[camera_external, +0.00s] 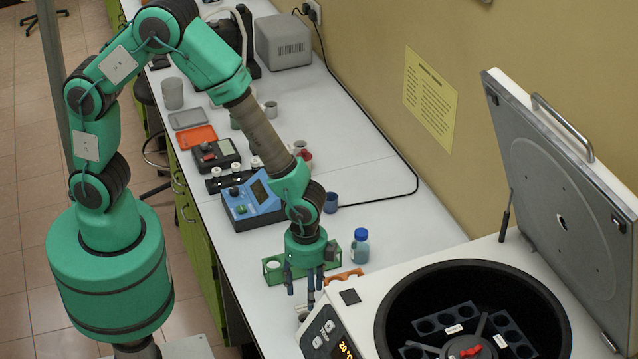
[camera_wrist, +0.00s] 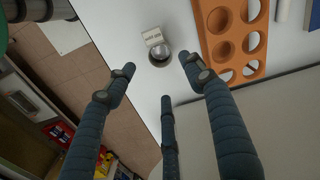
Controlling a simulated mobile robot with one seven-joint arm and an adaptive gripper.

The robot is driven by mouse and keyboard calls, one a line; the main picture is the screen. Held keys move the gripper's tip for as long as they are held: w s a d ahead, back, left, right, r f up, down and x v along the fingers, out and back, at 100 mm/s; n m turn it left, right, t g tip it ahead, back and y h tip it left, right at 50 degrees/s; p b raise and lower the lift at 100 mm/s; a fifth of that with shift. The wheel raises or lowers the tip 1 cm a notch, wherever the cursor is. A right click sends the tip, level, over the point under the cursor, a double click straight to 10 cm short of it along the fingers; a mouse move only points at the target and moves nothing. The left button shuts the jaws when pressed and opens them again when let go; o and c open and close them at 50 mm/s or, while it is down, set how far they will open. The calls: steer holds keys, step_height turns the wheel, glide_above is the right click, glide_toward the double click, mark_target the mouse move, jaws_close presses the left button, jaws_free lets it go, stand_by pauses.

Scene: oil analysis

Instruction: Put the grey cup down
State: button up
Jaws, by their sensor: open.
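My gripper (camera_external: 305,288) points down over the front of the bench, beside the centrifuge. Its dark blue fingers are spread open and hold nothing; they also show in the wrist view (camera_wrist: 158,78). A small grey cup (camera_wrist: 160,57) stands on the white bench below the fingers, near the bench edge. It is apart from the fingers in that picture. A small white label or card with writing (camera_wrist: 152,37) is right beside the cup. In the external view a pale bit of the cup (camera_external: 302,313) shows below the fingers, mostly hidden.
An orange rack with round holes (camera_wrist: 232,40) lies right of the cup. A green rack (camera_external: 273,270) and a blue-capped bottle (camera_external: 360,245) stand near my gripper. The open centrifuge (camera_external: 362,318) is close on the right. A blue device (camera_external: 255,204) sits further back.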

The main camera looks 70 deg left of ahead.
steer(key=a+r+n+t, duration=0.1)
steer(key=a+r+n, duration=0.2)
steer(key=a+r, duration=0.7)
steer(key=a+r+n+t, duration=0.2)
steer(key=a+r+n, duration=0.35)
steer(key=r, duration=0.95)
steer(key=s+a+r+n+t, duration=0.2)
steer(key=s+a+r+n, duration=0.3)
steer(key=s+a+r, duration=0.8)
steer(key=a, duration=0.3)
steer(key=shift+s+r+t, duration=0.25)
steer(key=shift+s+t, duration=0.05)
steer(key=shift+s, duration=0.05)
steer(key=shift+f, duration=0.1)
step_height(320, 180, down, 11)
steer(key=b, duration=1)
steer(key=shift+r+b, duration=0.2)
steer(key=shift+b, duration=0.2)
